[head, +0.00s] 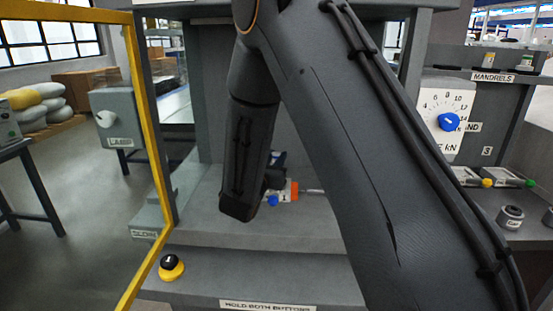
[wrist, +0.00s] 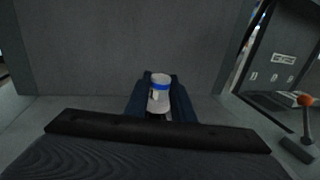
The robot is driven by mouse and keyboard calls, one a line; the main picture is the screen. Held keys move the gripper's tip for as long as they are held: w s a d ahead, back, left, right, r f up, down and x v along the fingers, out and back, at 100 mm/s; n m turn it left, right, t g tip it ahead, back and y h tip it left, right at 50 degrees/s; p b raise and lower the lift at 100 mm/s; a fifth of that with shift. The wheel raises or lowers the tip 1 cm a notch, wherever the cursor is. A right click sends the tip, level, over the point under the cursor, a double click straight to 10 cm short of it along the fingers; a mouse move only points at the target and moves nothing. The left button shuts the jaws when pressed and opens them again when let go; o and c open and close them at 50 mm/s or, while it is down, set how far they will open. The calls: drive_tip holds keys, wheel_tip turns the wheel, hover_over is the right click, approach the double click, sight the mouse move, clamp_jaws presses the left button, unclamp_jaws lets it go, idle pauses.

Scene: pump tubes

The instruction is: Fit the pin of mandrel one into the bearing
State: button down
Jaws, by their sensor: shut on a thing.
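My gripper (wrist: 161,86) shows in the wrist view with its dark blue fingers on both sides of a pale cylinder with a blue band (wrist: 159,84). The fingers are shut on this cylinder, which I take to be mandrel one. Its pin and far end are hidden. In the head view my own arm covers most of the gripper; a small blue part (head: 272,201) and an orange part (head: 294,189) show low beside it, above the grey press bed (head: 310,222). I cannot make out the bearing in either view, nor whether the pin touches it.
In the wrist view an orange-knobbed lever (wrist: 305,101) stands at the right. In the head view a yellow guard frame (head: 150,185) is at left, with a yellow-based button (head: 171,267) near it. A dial (head: 447,121) and a labelled mandrel shelf (head: 493,77) are at right.

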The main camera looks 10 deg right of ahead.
drive_tip(key=shift+f+b, duration=0.75)
drive_tip(key=shift+f, duration=0.25)
drive_tip(key=c, duration=1.4)
unclamp_jaws()
drive_tip(key=shift+c, duration=0.2)
drive_tip(key=b+v, duration=0.1)
drive_tip(key=v, duration=0.7)
